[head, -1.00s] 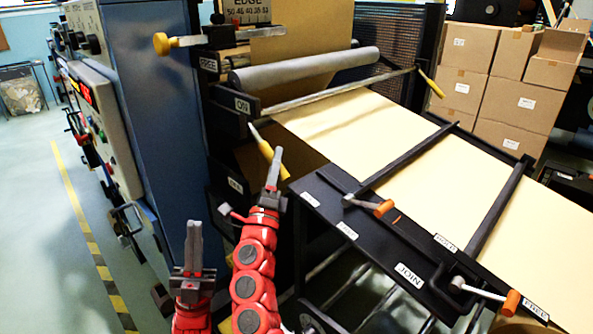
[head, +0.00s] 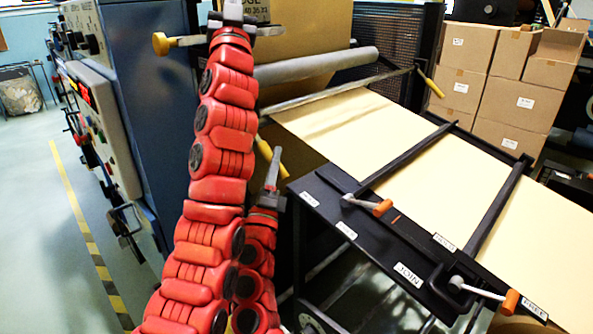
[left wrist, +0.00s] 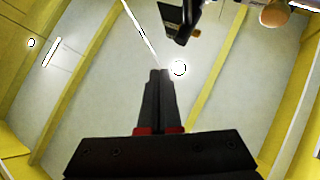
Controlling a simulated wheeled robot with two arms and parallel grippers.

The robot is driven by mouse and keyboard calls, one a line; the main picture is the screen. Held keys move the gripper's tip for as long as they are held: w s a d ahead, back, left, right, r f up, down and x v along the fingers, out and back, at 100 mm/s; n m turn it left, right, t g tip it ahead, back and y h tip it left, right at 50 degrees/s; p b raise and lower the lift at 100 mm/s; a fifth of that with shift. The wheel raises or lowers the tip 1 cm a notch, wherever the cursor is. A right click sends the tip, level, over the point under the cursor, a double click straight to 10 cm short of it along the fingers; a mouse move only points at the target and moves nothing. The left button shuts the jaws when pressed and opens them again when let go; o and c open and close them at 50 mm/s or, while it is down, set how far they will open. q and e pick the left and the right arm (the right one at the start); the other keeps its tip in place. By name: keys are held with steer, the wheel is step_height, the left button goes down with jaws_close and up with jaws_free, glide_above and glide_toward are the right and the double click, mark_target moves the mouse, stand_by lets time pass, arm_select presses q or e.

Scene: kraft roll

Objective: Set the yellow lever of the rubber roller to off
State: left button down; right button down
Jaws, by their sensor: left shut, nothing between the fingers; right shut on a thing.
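The grey rubber roller (head: 325,65) lies across the machine above the kraft sheet. A yellow lever handle (head: 283,170) slants down below the roller's near end, partly hidden by my grippers and arm. My right gripper (head: 274,152) is shut on this handle. My left arm rises in front of the machine, and its gripper (head: 233,8) is shut and empty at the top edge of the head view, in front of the edge scale. The left wrist view shows its closed fingers (left wrist: 158,75) pointing at the ceiling. The lever's ON label is hidden behind my left arm.
Another yellow-handled lever (head: 161,43) sticks out at upper left, and a yellow handle (head: 431,83) shows at the roller bar's far end. The kraft sheet (head: 360,125) runs over a black table with orange-handled levers (head: 383,207). Cardboard boxes (head: 510,85) stand behind.

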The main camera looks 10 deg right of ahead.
steer(key=shift+r, duration=0.1)
arm_select(q)
steer(key=w+d+f+n+g+y, duration=0.25)
steer(key=d+f+g, duration=0.25)
steer(key=d+f, duration=0.45)
steer(key=w+d+f+n+g+y, duration=0.1)
steer(key=d+f+n+g+y, duration=0.4)
steer(key=f, duration=0.7)
steer(key=s+d+f+n+g+y, duration=0.1)
steer(key=s+d+f+g+y, duration=0.15)
steer(key=s, duration=0.45)
steer(key=s+d+f+n+g+y, duration=0.1)
steer(key=s+f+y, duration=0.15)
steer(key=s, duration=0.45)
steer(key=s+d+f+n+g+y, duration=0.1)
steer(key=s+f+g, duration=0.1)
steer(key=s+f, duration=0.35)
glide_toward(281, 167)
steer(key=w+a+r, duration=0.2)
steer(key=shift+t, duration=0.25)
steer(key=shift+w+a+f, duration=0.3)
steer(key=shift+f, duration=0.25)
steer(key=shift+w+a+f, duration=0.35)
steer(key=shift+f, duration=0.25)
steer(key=shift+w+a+f, duration=0.3)
steer(key=shift+f, duration=0.25)
